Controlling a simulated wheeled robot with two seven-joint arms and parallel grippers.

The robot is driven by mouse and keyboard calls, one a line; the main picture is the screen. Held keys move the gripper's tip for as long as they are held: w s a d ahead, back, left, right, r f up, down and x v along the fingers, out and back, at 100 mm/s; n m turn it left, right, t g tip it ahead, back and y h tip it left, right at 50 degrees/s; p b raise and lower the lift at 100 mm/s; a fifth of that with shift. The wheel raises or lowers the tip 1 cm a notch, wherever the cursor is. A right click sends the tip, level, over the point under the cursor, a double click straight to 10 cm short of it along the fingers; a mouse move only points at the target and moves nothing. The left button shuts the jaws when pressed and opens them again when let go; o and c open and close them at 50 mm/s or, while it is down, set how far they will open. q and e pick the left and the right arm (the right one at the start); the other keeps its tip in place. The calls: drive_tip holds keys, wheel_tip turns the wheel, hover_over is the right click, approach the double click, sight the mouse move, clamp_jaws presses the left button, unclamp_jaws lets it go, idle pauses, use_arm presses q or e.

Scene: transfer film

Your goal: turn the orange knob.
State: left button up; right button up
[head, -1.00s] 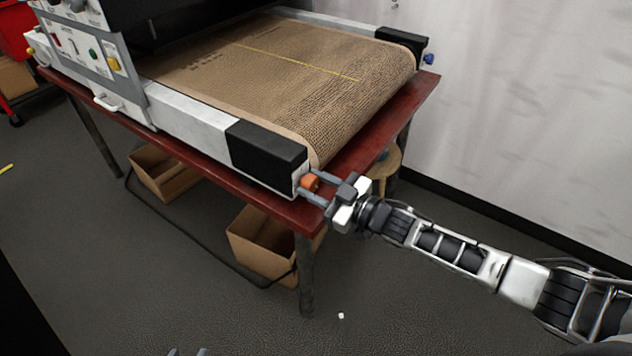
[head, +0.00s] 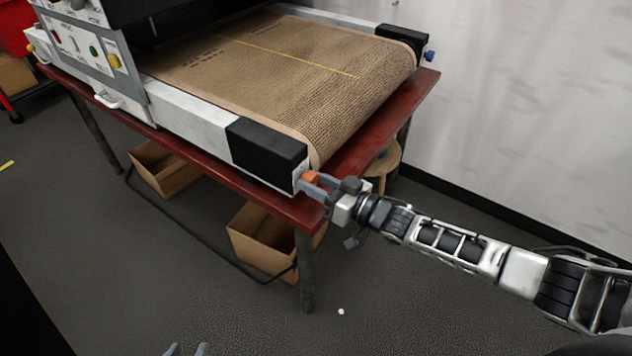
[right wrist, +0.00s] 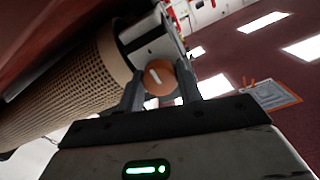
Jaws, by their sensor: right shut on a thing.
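The orange knob (head: 312,177) sits on the near end of the conveyor's side rail, by the black end cover (head: 266,151). My right gripper (head: 314,185) is shut on the knob, its fingers on either side. In the right wrist view the round face of the knob (right wrist: 158,78) shows a pale slanted mark between the two fingers (right wrist: 160,90). My left gripper (head: 187,350) shows only its fingertips at the bottom edge; they are apart, with nothing visible between them.
The brown mesh conveyor belt (head: 290,85) stands on a red table (head: 425,88). A control panel (head: 90,50) is at the upper left. Cardboard boxes (head: 262,240) and a wooden stool (head: 384,160) are below and behind.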

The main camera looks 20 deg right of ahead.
idle(0.3)
drive_tip(key=o, duration=1)
drive_tip(key=shift+s+d, duration=0.1)
drive_tip(key=v, duration=1.5)
drive_tip(key=shift+s+d, duration=0.25)
drive_tip(key=shift+a, duration=0.1)
drive_tip(key=s+a+f+m+g+h, duration=0.2)
drive_tip(key=s+a+f+g+h, duration=0.2)
drive_tip(key=s+a+f+h, duration=0.4)
drive_tip(key=s+a, duration=0.2)
drive_tip(key=s, duration=0.1)
drive_tip(key=shift+s+a+f, duration=0.2)
drive_tip(key=shift+a, duration=0.2)
